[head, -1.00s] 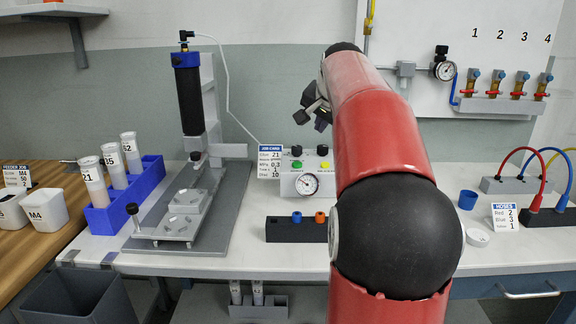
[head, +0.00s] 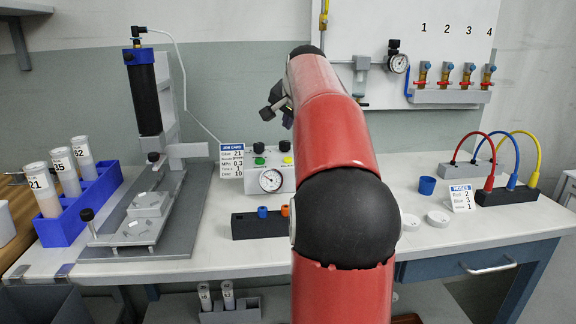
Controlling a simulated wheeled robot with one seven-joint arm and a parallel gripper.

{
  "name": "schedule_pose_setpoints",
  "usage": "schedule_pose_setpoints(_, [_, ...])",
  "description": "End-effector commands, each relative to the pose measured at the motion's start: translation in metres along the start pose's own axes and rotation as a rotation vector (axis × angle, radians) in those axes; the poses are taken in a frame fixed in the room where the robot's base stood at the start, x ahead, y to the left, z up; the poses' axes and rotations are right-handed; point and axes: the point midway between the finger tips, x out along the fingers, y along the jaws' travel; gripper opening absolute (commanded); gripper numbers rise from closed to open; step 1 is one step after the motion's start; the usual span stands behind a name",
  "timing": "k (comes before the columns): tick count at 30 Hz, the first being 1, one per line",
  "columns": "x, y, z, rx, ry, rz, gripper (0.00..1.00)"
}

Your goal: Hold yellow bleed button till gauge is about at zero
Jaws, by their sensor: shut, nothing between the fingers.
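The white control box (head: 249,183) stands on the bench, left of my red arm. Its yellow button (head: 285,146) is at the top right, close to the arm's edge. A green button (head: 258,148) is to its left. The round white gauge (head: 271,180) is on the box's front; its needle is too small to read surely. My gripper (head: 273,116) is dark, shut and empty. It shows above the box in the picture, apart from the yellow button. My arm hides the area right of the box.
A job card (head: 231,161) stands left of the box. A black block with blue and orange pieces (head: 245,227) lies in front. At right are a blue cup (head: 427,185), white lids, a hoses card (head: 461,198) and coloured hoses.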

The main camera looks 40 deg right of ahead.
Motion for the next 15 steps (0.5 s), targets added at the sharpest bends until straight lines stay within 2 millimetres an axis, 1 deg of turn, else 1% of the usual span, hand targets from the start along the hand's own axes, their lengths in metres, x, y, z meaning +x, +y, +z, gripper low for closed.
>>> schedule_pose_setpoints(1, [0.01, 0.008, 0.007, 0.001, 0.0, 0.0, 0.0])
schedule_pose_setpoints(6, [0.028, 0.021, 0.02, 0.001, 0.001, 0.0, 0.0])
schedule_pose_setpoints(12, [0.042, 0.03, 0.03, 0.0, 0.001, 0.0, 0.0])
schedule_pose_setpoints(15, [0.044, 0.032, 0.032, 0.0, 0.001, 0.0, 0.0])
